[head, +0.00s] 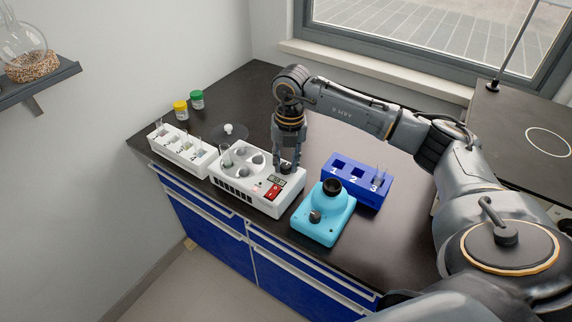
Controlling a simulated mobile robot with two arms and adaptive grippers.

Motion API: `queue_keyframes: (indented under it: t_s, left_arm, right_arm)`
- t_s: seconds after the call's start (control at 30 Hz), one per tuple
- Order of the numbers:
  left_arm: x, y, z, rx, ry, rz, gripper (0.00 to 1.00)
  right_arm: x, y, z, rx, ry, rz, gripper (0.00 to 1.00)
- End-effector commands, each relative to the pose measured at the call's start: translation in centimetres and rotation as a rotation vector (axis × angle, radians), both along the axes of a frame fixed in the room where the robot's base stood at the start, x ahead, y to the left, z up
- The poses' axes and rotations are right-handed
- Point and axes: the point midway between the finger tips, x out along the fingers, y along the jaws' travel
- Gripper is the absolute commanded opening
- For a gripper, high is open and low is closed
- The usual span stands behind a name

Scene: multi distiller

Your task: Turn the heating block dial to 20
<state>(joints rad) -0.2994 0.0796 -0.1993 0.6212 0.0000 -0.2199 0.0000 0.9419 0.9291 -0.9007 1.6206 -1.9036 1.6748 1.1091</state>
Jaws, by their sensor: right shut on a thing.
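The white heating block (232,181) stands on the dark bench, with a round top holding several wells, side vents and a red switch (273,191) at its right front. My right gripper (287,171) points down at the right part of its top, behind the red switch. Its fingers are shut on what appears to be the dial there. My left gripper is out of view.
A turquoise device (325,222) with a black cup and a blue numbered rack (343,177) stand to the right. A white tube rack (176,147), a grey lid (229,131) and yellow (181,110) and green-capped (197,98) jars are to the left and behind.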

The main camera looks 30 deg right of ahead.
Motion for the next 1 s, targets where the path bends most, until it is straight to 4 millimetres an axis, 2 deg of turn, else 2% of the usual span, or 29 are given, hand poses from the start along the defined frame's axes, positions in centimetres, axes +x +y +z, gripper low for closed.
queue_keyframes:
  t_s: [0.6, 1.0]
  left_arm:
    - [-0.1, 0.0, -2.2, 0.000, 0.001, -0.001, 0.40]
    - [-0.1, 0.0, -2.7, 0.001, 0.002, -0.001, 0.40]
  right_arm:
    - [0.1, -0.2, -0.1, 0.000, -0.001, 0.551, 0.00]
    - [0.2, -0.2, 0.0, -0.001, -0.002, 0.746, 0.00]
